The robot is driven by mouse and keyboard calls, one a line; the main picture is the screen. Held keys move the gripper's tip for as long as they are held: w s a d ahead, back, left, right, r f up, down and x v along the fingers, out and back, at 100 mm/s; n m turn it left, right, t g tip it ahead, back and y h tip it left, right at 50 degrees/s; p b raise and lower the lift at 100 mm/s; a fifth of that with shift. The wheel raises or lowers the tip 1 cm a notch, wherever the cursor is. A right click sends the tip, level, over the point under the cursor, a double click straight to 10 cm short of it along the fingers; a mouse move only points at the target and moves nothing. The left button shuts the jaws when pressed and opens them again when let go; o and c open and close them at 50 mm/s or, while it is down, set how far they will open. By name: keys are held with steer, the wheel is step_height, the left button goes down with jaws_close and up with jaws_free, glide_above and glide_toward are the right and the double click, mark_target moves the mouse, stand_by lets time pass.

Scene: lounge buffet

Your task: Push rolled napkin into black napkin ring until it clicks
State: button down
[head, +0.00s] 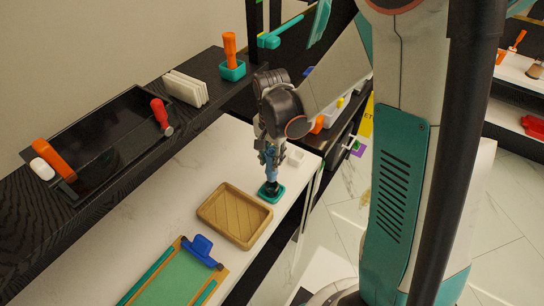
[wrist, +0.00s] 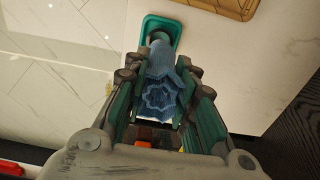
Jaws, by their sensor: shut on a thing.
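The rolled napkin is blue, with a fluted end facing the camera in the wrist view (wrist: 160,97); it also shows in the head view (head: 272,172). My gripper (head: 270,158) is shut on it, with a finger on each side in the wrist view (wrist: 160,85). The napkin stands roughly upright. The black napkin ring (head: 270,188) sits in a small teal holder (head: 265,198) on the white counter, directly below the napkin. The holder also shows at the top of the wrist view (wrist: 177,27). The napkin's lower end meets the ring; I cannot tell how deep it is.
A wooden tray (head: 215,222) lies just left of the holder. A clipboard with a blue clip (head: 202,250) lies nearer the front. The counter's right edge is close by. A black raised shelf (head: 210,110) runs along the left.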

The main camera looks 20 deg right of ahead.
mark_target(272, 173)
steer(key=shift+f+b, duration=1.6)
steer(key=shift+f+b, duration=0.15)
steer(key=shift+b, duration=0.2)
stand_by(0.6)
steer(key=shift+f+b, duration=0.3)
steer(key=shift+f, duration=0.05)
steer(key=shift+f+b, duration=1.45)
steer(key=shift+f, duration=0.2)
steer(key=c, duration=1.2)
jaws_free()
steer(key=shift+c, duration=0.2)
steer(key=shift+r, duration=0.1)
step_height(272, 173, up, 12)
steer(key=shift+f, duration=0.1)
